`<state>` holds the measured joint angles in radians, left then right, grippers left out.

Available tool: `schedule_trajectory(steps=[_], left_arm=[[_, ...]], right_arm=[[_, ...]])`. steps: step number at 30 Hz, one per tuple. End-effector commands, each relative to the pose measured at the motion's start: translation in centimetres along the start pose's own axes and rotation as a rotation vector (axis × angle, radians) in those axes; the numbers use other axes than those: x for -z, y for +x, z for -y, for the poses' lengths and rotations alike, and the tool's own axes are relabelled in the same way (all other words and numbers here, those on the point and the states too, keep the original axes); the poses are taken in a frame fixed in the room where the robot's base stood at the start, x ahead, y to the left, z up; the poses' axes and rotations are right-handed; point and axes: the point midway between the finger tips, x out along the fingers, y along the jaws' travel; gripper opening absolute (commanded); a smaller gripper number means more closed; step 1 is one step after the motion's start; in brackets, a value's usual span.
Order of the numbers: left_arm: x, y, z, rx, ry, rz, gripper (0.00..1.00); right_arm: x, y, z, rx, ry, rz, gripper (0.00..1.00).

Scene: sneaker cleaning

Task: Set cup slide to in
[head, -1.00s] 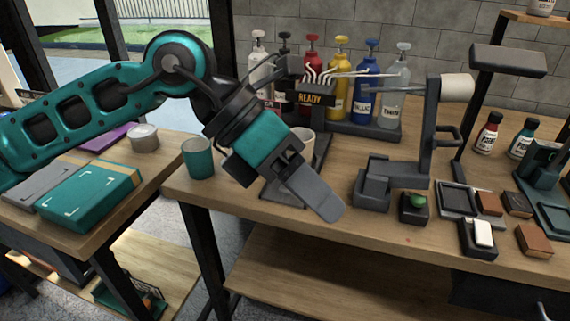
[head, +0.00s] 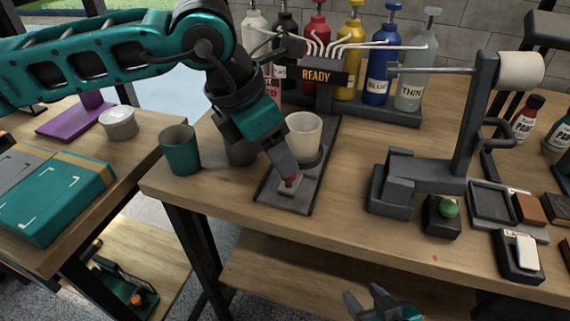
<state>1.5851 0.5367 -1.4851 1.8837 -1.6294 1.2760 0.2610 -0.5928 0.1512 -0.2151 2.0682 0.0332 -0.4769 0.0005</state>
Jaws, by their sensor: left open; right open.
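The cup slide is a dark flat track (head: 318,178) on the workbench under the READY dispenser (head: 318,75). A cream cup (head: 304,137) stands upright in a dark holder on it, in front of the dispenser's nozzles. At the track's front end is a small pale block (head: 291,187) with a red top. My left gripper (head: 287,172) points down at this red-topped block, at or just over it; whether they touch I cannot tell. It is open, though its fingers overlap in this view. My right gripper (head: 370,302) is open and empty at the bottom edge, in front of the bench.
A teal cup (head: 180,150) stands left of the track. A dark stand with a paper roll (head: 520,69) and a green button (head: 448,208) are to the right. Several paint bottles (head: 376,60) stand behind. The bench front between track and stand is clear.

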Motion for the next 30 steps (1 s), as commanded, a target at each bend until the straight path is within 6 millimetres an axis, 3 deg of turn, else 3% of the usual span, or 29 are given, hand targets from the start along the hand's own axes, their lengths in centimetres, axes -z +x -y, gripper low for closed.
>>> schedule_trajectory(steps=[3,7,19,30], left_arm=[[0.0,2.2,0.1,0.001,0.001,-0.001,0.53],[0.0,3.5,0.0,0.001,0.0,0.0,0.53],[0.0,4.3,0.0,0.0,0.001,0.001,0.53],[0.0,4.2,0.0,0.0,0.001,0.001,0.19]], right_arm=[[-0.2,0.1,0.0,0.0,0.0,0.0,0.5],[-0.3,0.2,0.0,0.0,0.0,0.0,0.5],[-0.3,0.2,0.0,0.0,0.0,0.0,0.5],[-0.3,0.2,0.0,0.0,0.0,-0.001,0.5]])
